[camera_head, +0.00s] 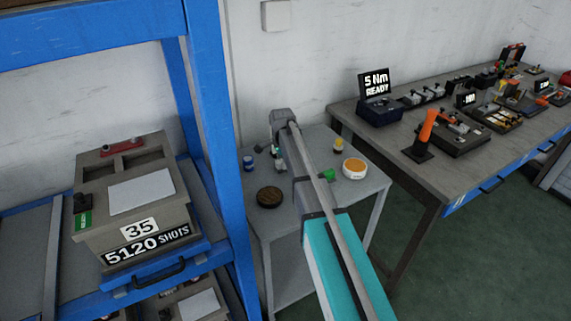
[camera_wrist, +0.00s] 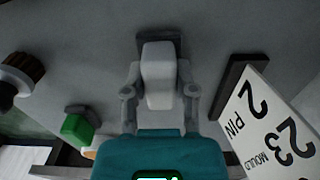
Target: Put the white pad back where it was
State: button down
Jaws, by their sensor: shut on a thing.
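My gripper (camera_wrist: 159,72) is shut on a pale white block, which I take to be the white pad (camera_wrist: 160,85), in the wrist view. The pad sits between the two grey fingers. A dark rectangular piece (camera_wrist: 148,42) shows just behind the pad's far end; I cannot tell whether they touch. In the head view my gripper (camera_head: 278,152) is low over the back left of the small grey table (camera_head: 290,225). The pad cannot be made out clearly there, and my arm covers the table's middle.
On the small table are a blue jar (camera_head: 249,162), a brown round thing (camera_head: 269,197), a white-and-orange round tub (camera_head: 354,168), a green block (camera_head: 329,175) and a yellow-topped bottle (camera_head: 338,145). A numbered plate (camera_wrist: 275,125) lies right of my gripper. A blue rack post (camera_head: 208,130) stands left.

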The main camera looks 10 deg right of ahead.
jog(key=shift+f, duration=0.15)
jog(key=shift+c, duration=2.1)
grip_release()
notch_tip(320, 180, up, 12)
jog(key=p, duration=1.2)
jog(key=shift+r, duration=0.2)
jog(key=shift+s, duration=0.15)
